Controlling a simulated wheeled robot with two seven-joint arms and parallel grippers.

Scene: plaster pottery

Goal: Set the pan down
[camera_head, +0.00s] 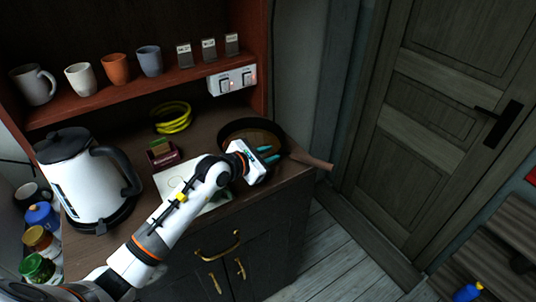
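A dark round pan (232,128) with a brown interior appears to rest on the right end of the dark cabinet top. Its brown handle (312,160) points right and reaches past the cabinet edge. My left gripper (268,154) is over the near part of the pan, just left of the handle. Its two teal fingertips are apart, with a gap between them, and nothing is clearly held there. My white wrist hides part of the pan's near rim. My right gripper is not in view.
A white kettle (88,185), a yellow coil (172,117), a small dark red box (163,154) and a paper sheet (172,178) are on the cabinet top (205,119). A shelf (112,93) above holds several cups. A white socket strip (232,80) is behind the pan.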

